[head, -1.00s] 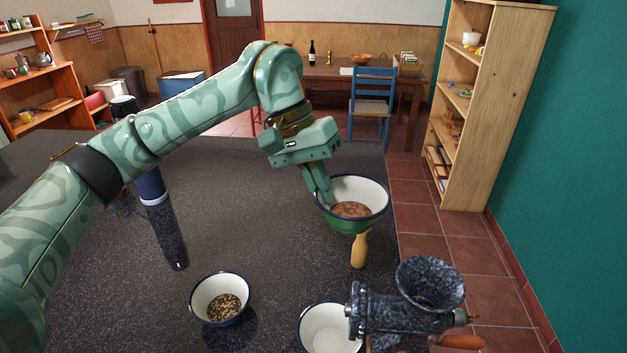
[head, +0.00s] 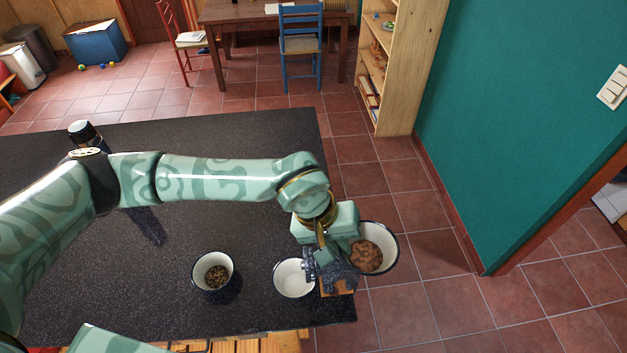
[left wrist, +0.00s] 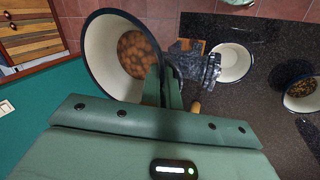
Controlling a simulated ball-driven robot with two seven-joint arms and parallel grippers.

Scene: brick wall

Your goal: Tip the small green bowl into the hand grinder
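The small green bowl (head: 389,238), white inside with a dark rim, holds brown nut-like pieces. My left gripper (head: 350,243) is shut on its rim and holds it up, over the counter's right edge in the head view. The bowl also shows in the left wrist view (left wrist: 98,57), with the fingers (left wrist: 172,95) on its wall. The dark speckled hand grinder (head: 344,272) is largely hidden under the gripper and bowl. In the left wrist view the grinder (left wrist: 208,71) shows beside the bowl, its hopper mostly covered. My right gripper is not in view.
A white bowl (head: 293,289) stands empty beside the grinder. Another bowl (head: 203,286) with dark seeds stands further left. A dark cylinder (head: 84,132) stands at the counter's far left. The counter middle is clear; tiled floor (head: 420,290) lies to the right.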

